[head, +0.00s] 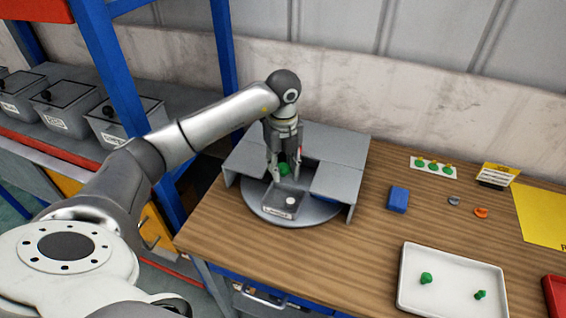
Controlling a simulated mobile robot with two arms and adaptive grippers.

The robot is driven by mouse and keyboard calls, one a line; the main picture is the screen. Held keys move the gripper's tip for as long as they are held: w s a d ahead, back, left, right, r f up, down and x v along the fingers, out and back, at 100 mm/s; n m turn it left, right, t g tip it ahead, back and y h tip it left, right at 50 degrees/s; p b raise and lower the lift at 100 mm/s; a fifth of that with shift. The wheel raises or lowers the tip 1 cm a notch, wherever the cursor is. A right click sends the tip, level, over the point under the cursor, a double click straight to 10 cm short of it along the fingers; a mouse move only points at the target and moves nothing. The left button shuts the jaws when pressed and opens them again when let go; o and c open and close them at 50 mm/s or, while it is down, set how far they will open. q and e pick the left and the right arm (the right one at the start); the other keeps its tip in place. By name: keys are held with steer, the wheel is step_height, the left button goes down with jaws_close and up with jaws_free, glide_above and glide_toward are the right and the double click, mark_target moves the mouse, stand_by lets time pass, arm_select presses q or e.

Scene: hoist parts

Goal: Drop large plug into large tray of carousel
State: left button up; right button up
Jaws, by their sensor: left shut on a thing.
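My left gripper (284,165) points down over the carousel (258,208) and is shut on a green plug (284,169). The plug is held between the fingertips, above or just behind a grey tray (273,207) with a white label at its front. A small white round thing (291,201) lies in or on that tray. The label is too small to read for certain. I cannot tell how high the plug is above the tray. My right gripper is not in view.
Grey cover plates (337,180) surround the opening on the carousel. A white tray (408,292) with two green plugs (426,278) lies at the front right. A blue block (398,199), small grey and orange pieces and a yellow sheet (543,215) are on the table. A blue post stands left.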

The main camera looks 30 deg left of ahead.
mark_target(283, 166)
arm_select(q)
steer(key=o, duration=0.8)
steer(key=shift+r, duration=0.1)
step_height(283, 166, up, 12)
steer(key=shift+f, duration=0.1)
stand_by(0.6)
